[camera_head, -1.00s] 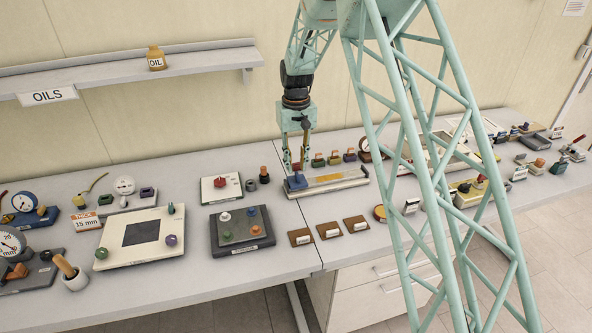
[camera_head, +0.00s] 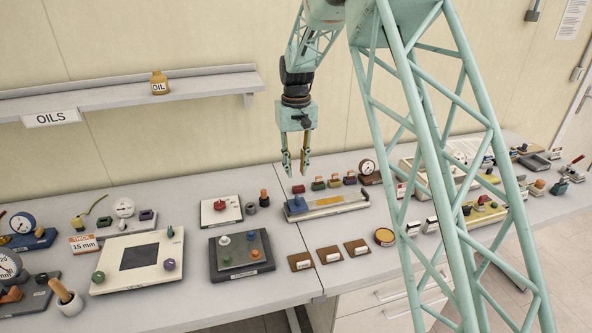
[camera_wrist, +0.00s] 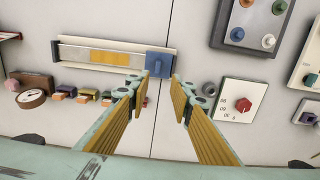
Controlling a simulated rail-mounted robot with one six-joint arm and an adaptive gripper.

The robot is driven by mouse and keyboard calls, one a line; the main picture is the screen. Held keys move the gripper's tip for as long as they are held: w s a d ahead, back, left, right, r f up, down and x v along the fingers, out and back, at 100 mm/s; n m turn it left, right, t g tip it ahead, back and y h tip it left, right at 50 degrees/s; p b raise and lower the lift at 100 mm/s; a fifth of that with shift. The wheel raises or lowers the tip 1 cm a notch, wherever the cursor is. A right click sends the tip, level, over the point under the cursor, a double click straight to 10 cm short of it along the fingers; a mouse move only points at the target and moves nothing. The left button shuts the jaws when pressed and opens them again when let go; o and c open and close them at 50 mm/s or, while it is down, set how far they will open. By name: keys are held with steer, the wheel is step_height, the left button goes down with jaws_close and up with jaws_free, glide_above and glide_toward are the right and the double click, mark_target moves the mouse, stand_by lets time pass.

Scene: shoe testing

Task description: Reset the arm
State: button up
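My gripper (camera_head: 296,168) hangs from my arm above the bench, fingers pointing down. Its two yellow-padded fingers are apart with nothing between them; the wrist view also shows the open gripper (camera_wrist: 167,100). Below it is a long pale device with an orange strip (camera_head: 330,203) and a blue block (camera_head: 297,204) at its left end. In the wrist view the blue block (camera_wrist: 159,62) shows just beyond the fingertips, and the gripper appears clear of it.
A row of small coloured blocks (camera_head: 334,182) and a dial gauge (camera_head: 367,167) stand behind the device. A white box with a red knob (camera_head: 221,209) and a dark tray with coloured knobs (camera_head: 240,254) are to the left. A shelf (camera_head: 120,93) holds an oil bottle (camera_head: 159,83).

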steer(key=s+d+r+m+t+b, duration=0.15)
steer(key=s+d+r, duration=0.25)
steer(key=s+r, duration=0.85)
steer(key=s+d+r+n+t+b, duration=0.15)
steer(key=s+d+r, duration=0.35)
steer(key=s+r, duration=0.7)
steer(key=s+d+f+m+b, duration=0.1)
steer(key=s+d+f+b, duration=0.1)
steer(key=s, duration=1.6)
steer(key=s+d+f+m+t+b, duration=0.1)
steer(key=s+f, duration=0.3)
steer(key=s, duration=1.4)
steer(key=shift+s+d+f+b, duration=0.15)
steer(key=shift+s+d+b, duration=0.1)
steer(key=shift+d+b, duration=0.2)
stand_by(0.4)
